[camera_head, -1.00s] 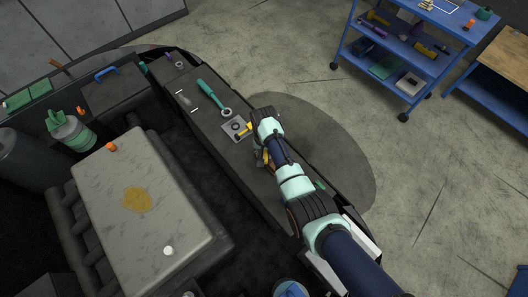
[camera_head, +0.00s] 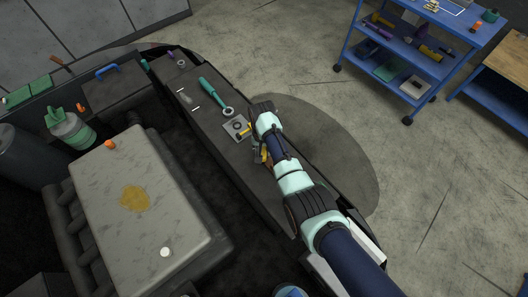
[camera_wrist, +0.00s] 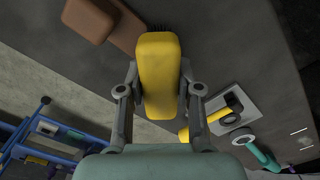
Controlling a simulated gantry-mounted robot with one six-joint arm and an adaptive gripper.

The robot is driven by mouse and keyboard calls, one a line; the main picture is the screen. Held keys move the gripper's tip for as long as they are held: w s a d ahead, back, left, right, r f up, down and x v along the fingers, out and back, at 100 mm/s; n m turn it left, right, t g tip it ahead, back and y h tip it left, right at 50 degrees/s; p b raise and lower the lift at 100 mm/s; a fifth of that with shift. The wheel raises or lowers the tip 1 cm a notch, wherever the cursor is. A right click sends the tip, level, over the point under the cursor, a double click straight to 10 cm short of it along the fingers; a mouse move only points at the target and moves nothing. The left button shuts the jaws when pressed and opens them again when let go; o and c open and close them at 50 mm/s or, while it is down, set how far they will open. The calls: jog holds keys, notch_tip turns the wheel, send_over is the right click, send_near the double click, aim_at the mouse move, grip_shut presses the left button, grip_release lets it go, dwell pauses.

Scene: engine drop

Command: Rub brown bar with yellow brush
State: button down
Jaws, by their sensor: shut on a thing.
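The yellow brush (camera_wrist: 158,70) is clamped between the two fingers of my gripper (camera_wrist: 160,86) in the wrist view. Dark bristles show at its far end. The brown bar (camera_wrist: 118,28) lies on the dark surface, with a lighter brown block at its left end. The brush's far end overlaps the bar's right part in this view and hides some of it; I cannot tell whether the bristles touch it. The bar is not clear there.
A small grey plate (camera_head: 236,128) with a yellow-handled tool and a teal wrench (camera_head: 211,91) lie farther along the dark ledge (camera_head: 190,112). The grey engine cover (camera_head: 160,210) stands left. A blue cart (camera_head: 405,55) stands at upper right, across open floor.

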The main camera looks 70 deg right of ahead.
jog(key=shift+w+d+f+b, duration=0.3)
jog(key=shift+w+b, duration=0.2)
jog(key=shift+b, duration=0.25)
jog(key=shift+w+d+r, duration=0.1)
jog(key=shift+w+r, duration=0.1)
jog(key=shift+r, duration=0.05)
jog(key=shift+r, duration=0.1)
jog(key=shift+s, duration=0.1)
